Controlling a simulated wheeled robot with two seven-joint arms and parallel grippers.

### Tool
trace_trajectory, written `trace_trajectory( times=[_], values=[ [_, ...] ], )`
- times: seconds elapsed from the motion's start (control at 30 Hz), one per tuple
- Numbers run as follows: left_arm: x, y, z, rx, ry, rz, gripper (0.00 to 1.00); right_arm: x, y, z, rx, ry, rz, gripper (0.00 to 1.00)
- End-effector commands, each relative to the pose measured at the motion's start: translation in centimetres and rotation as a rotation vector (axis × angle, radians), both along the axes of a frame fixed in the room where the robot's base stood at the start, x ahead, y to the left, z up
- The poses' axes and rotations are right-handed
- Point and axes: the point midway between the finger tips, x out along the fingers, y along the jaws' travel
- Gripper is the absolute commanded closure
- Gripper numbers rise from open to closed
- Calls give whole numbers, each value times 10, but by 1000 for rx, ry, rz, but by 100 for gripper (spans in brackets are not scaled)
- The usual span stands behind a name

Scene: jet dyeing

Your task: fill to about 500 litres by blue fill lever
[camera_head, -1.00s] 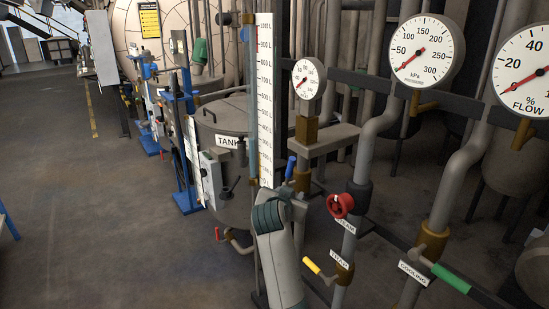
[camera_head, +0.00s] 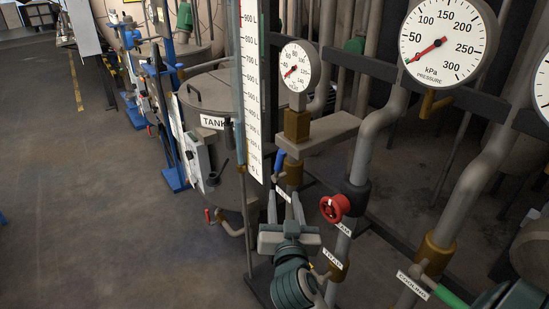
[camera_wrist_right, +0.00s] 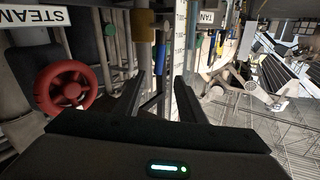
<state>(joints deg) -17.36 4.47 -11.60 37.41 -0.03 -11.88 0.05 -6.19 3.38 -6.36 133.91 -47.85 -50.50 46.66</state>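The blue fill lever (camera_head: 280,158) stands up on a brass valve beside the foot of the white litre scale (camera_head: 252,90). A blue piece that looks like the lever (camera_wrist_right: 161,58) shows ahead of my fingers in the right wrist view. My right gripper (camera_head: 287,198) is open and empty, below and in front of the lever, apart from it. Its fingers, also seen in the right wrist view (camera_wrist_right: 160,85), are spread. The scale runs up from 0 L beside a sight tube (camera_head: 238,90); I cannot tell its liquid level. My left gripper is out of view.
The red steam wheel (camera_head: 335,208) is close right of my right gripper; it also shows in the wrist view (camera_wrist_right: 68,88). The tank (camera_head: 214,98) is behind the scale. Pipes and the pressure gauge (camera_head: 444,42) crowd the right. Open floor (camera_head: 90,220) lies left.

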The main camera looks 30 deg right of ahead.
Motion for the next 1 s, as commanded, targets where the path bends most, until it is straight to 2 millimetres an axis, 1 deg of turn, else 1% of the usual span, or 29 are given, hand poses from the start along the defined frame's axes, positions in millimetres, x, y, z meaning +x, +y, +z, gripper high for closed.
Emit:
trace_trajectory(
  times=[0.27,0.47,0.57,0.63,0.7,0.83,1.0],
  values=[
    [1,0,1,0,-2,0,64,2,-1,0,0,0,-1,64],
    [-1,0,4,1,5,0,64,12,-6,2,-1,0,-1,64],
    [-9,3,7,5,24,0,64,22,-12,2,-3,1,-1,64],
    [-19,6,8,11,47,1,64,31,-17,3,-3,0,-2,64],
    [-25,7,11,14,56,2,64,41,-22,3,-4,1,-1,64],
    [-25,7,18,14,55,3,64,62,-33,4,-5,2,-1,64],
    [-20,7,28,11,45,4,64,89,-48,3,-3,3,-2,64]
  ],
)
